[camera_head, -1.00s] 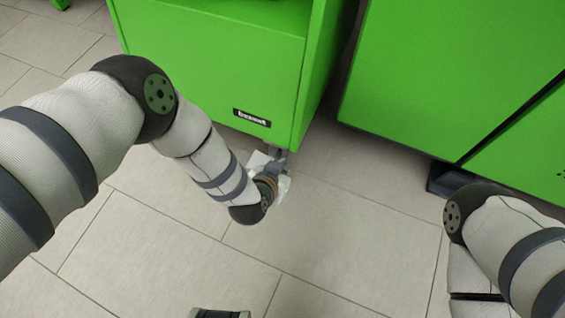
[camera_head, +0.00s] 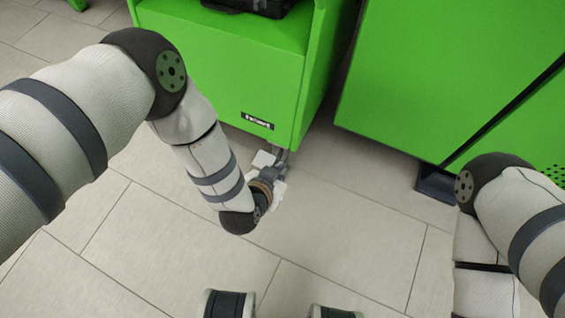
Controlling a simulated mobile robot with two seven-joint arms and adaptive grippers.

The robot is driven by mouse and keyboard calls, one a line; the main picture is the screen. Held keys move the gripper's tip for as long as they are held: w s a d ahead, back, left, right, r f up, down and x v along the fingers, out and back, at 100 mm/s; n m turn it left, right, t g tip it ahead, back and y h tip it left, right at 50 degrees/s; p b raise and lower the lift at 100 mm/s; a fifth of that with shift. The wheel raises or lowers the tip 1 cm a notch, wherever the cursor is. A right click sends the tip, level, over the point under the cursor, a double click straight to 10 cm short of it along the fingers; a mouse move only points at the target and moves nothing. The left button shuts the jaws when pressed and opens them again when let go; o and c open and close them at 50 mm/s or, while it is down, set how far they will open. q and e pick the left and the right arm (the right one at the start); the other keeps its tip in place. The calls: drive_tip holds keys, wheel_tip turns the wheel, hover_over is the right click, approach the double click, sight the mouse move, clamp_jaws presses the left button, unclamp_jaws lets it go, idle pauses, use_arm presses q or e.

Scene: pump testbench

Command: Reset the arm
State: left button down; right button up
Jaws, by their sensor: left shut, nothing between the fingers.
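My left arm comes in from the left, bends at a dark elbow joint and reaches down toward the floor. My left gripper (camera_head: 276,163) is small in the picture, at the lower front corner of the green cart (camera_head: 235,75). It is shut and holds nothing. I cannot tell whether it touches the cart or is only in front of it. My right arm (camera_head: 500,205) is bent at the right edge. Its gripper is not in view.
A large green cabinet (camera_head: 430,75) stands at the right on a dark foot (camera_head: 435,184). A narrow gap separates it from the cart. A black object (camera_head: 250,7) lies on the cart. The tiled floor (camera_head: 330,240) between my arms is clear.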

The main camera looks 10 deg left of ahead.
use_arm(q)
drive_tip(key=shift+s+a+r, duration=0.1)
drive_tip(key=shift+s+r, duration=0.3)
drive_tip(key=shift+s, duration=0.15)
